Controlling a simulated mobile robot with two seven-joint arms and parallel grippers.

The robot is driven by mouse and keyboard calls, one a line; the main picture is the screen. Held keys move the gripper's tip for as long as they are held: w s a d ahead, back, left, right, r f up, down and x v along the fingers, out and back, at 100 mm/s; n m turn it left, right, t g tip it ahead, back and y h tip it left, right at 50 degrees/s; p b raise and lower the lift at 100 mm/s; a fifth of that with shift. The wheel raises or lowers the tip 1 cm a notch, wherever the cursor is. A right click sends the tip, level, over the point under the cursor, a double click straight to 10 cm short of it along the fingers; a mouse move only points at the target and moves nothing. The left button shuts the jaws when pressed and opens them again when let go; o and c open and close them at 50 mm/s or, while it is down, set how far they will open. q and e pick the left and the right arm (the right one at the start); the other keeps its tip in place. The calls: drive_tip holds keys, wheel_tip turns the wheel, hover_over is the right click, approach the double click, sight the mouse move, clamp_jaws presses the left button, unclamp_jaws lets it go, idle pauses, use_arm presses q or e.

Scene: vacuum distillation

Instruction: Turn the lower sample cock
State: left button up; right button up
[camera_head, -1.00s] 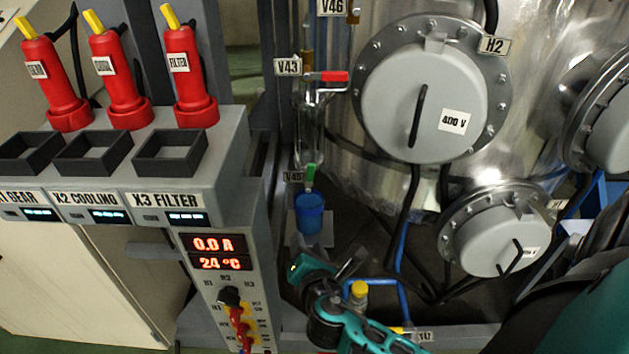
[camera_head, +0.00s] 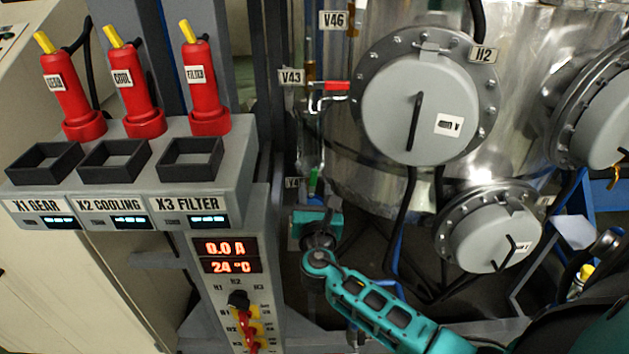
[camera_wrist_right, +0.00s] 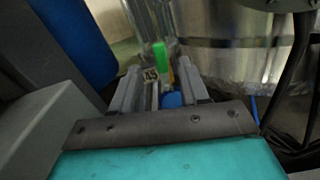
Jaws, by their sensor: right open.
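The lower sample cock has a green handle (camera_head: 313,181), upright beside a partly covered label (camera_head: 293,184) under the glass sample tube. My right gripper (camera_head: 312,209) is just below it in the head view. In the right wrist view the open fingers (camera_wrist_right: 160,70) point at the green handle (camera_wrist_right: 160,54), which shows in line with the gap between them and beyond the tips. Nothing is held. I cannot tell the exact distance. My left gripper is not in view.
The upper cock V43 has a red handle (camera_head: 337,86). The steel vessel with round covers (camera_head: 415,113) stands to the right. The grey control panel (camera_head: 222,257) with sockets and red plugs (camera_head: 206,90) stands close on the left. Black cables hang below the covers.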

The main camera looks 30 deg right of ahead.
sight(314, 176)
drive_tip(key=x, duration=0.5)
drive_tip(key=shift+s, duration=0.1)
clamp_jaws()
idle(0.3)
